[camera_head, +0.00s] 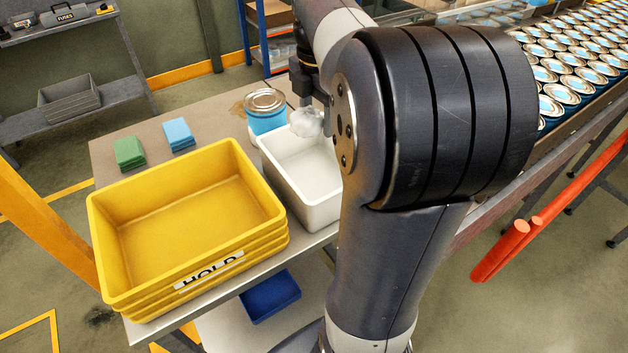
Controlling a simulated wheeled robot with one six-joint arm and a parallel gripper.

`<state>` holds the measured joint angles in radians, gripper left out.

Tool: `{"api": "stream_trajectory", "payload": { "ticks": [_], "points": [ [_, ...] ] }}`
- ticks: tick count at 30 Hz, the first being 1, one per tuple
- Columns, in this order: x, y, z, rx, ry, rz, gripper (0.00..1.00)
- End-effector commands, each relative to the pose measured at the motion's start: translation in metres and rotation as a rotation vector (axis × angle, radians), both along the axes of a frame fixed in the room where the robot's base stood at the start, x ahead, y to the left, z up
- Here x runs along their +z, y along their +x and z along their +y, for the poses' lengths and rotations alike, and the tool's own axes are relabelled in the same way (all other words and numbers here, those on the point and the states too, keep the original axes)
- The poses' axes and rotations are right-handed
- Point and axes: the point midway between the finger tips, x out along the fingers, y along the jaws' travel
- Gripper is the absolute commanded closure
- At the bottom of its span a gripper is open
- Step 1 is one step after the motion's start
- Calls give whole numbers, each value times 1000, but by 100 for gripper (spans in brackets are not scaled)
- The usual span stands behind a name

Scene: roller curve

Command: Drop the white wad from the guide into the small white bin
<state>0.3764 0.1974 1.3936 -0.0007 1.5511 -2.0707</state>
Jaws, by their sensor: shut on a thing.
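The white wad (306,123) is a crumpled, pale lump. My gripper (306,112) is shut on it and holds it over the back edge of the small white bin (317,207). The visible inside of the bin is bare. My arm hides the bin's right side. The guide and most of the conveyor's near end are hidden behind my arm or cannot be made out.
A blue can (265,112) stands just behind the bin. A stack of yellow HOLD bins (185,170) sits to its left. Green cloths (129,153) and blue cloths (178,135) lie behind it on the table (112,178). Several cans (570,75) fill the conveyor at right.

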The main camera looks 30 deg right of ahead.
Motion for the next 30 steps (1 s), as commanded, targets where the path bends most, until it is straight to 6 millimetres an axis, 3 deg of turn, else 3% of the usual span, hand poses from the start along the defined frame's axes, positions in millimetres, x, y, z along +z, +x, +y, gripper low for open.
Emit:
{"api": "stream_trajectory", "payload": {
  "ticks": [3, 12, 13, 21, 30],
  "points": [
    [-11, 0, 0, 0, 0, 0, 69],
    [-11, 0, 0, 0, 0, -1, 69],
    [-11, 0, 0, 0, 0, -1, 47],
    [-11, 0, 0, 0, 0, -1, 25],
    [-9, 0, 0, 0, -1, -2, 23]
  ]
}}
